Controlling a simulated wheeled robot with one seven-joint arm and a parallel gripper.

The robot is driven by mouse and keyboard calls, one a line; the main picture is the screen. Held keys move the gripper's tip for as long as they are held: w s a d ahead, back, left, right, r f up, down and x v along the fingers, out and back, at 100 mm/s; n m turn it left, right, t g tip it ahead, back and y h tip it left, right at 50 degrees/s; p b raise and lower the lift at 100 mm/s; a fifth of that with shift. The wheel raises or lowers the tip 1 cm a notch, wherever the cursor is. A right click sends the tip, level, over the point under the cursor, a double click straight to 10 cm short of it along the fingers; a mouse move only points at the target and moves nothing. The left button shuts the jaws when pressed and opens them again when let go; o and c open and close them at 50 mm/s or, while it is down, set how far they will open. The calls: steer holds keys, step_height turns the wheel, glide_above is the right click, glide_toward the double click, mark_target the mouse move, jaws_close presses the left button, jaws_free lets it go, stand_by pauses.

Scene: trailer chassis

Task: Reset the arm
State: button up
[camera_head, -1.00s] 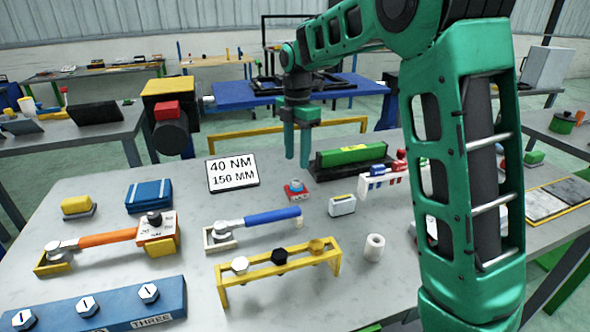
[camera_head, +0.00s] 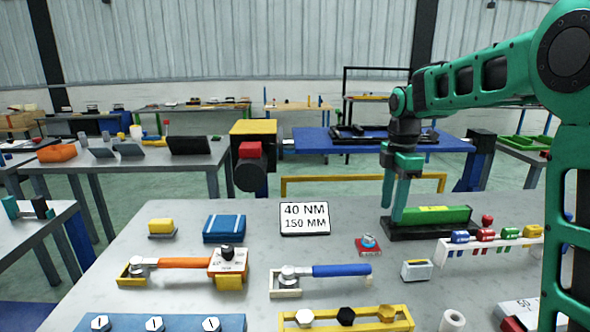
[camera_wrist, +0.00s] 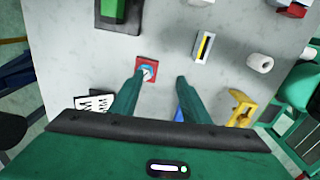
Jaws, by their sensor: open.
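My green arm reaches in from the right in the head view. My gripper (camera_head: 397,200) hangs with its fingers pointing down above the grey worktable (camera_head: 200,275), near its far side. In the wrist view my gripper (camera_wrist: 160,80) shows two green fingers spread apart with nothing between them. A red block with a blue and white top (camera_wrist: 147,70) shows by the left fingertip, on the table below; it also shows in the head view (camera_head: 368,244). I cannot tell the exact height of the fingers above the table.
A green bar on a black base (camera_head: 430,216) lies beside the gripper in the head view. A sign (camera_head: 305,218), an orange wrench (camera_head: 180,263), a blue wrench (camera_head: 340,270), a yellow rack (camera_head: 345,322) and a rack of coloured pieces (camera_head: 490,240) stand on the table.

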steer(key=s+d+m, duration=0.5)
steer(key=s+m, duration=0.1)
steer(key=s, duration=0.2)
steer(key=s+d+m, duration=0.5)
steer(key=s+m, duration=0.1)
steer(key=s, duration=0.2)
steer(key=s+d+f+m, duration=0.1)
steer(key=s+f+m, duration=0.1)
steer(key=s+m, duration=0.2)
steer(key=s+f+m, duration=0.3)
steer(key=s+m, duration=0.1)
steer(key=s, duration=0.5)
steer(key=s+d+f+m, duration=0.1)
steer(key=s+f+m, duration=0.1)
steer(key=s+m, duration=0.3)
steer(key=shift+s+d+f, duration=0.2)
steer(key=shift+s, duration=0.4)
steer(key=shift+s+d+f, duration=0.15)
steer(key=shift+s, duration=0.45)
steer(key=shift+w+f, duration=0.35)
steer(key=shift+w, duration=0.45)
steer(key=shift+s+r, duration=0.1)
steer(key=shift+s, duration=0.05)
